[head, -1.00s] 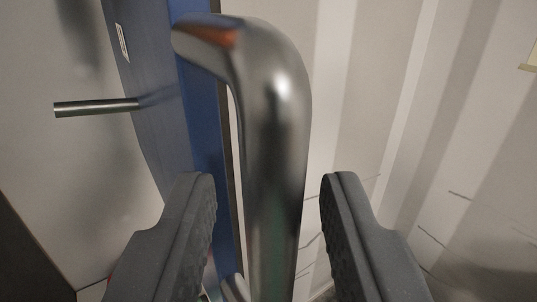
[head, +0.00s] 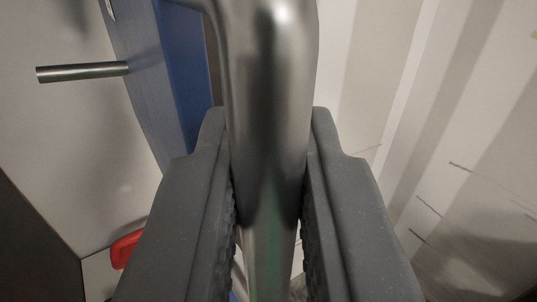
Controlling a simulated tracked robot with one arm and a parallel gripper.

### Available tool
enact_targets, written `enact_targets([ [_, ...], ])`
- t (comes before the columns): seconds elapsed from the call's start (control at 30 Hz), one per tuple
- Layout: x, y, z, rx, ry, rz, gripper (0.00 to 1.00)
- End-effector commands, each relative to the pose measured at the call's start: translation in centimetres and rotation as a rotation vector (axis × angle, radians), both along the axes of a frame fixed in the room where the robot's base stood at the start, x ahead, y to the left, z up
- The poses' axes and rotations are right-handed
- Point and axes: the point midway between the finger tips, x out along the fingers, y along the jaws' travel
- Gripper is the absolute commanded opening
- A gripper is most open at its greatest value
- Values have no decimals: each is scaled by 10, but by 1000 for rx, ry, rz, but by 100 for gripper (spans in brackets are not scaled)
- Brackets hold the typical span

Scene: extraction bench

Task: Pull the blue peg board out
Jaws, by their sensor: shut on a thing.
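The blue peg board (head: 138,62) stands upright on the left of the head view, seen at a steep angle, with a metal peg (head: 82,72) sticking out to the left. A thick polished metal bar handle (head: 272,90) runs down the middle of the view, beside the board's edge. My gripper (head: 268,150) is shut on the handle, one dark finger on each side of it. The handle's lower part is partly hidden between the fingers.
A red object (head: 126,248) shows at lower left, partly hidden by my left finger. A pale wall (head: 60,150) lies behind the peg, with a dark panel (head: 30,250) at the lower left corner. A pale ribbed surface (head: 430,120) fills the right side.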

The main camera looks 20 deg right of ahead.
Motion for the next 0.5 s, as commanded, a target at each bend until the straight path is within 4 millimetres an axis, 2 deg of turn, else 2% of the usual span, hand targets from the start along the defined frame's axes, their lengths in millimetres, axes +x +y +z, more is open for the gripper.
enact_targets([
  [0.27, -19, -4, -4, -1, 1, 0, 0],
  [0.5, -53, -13, -5, 0, -1, 2, 0],
])
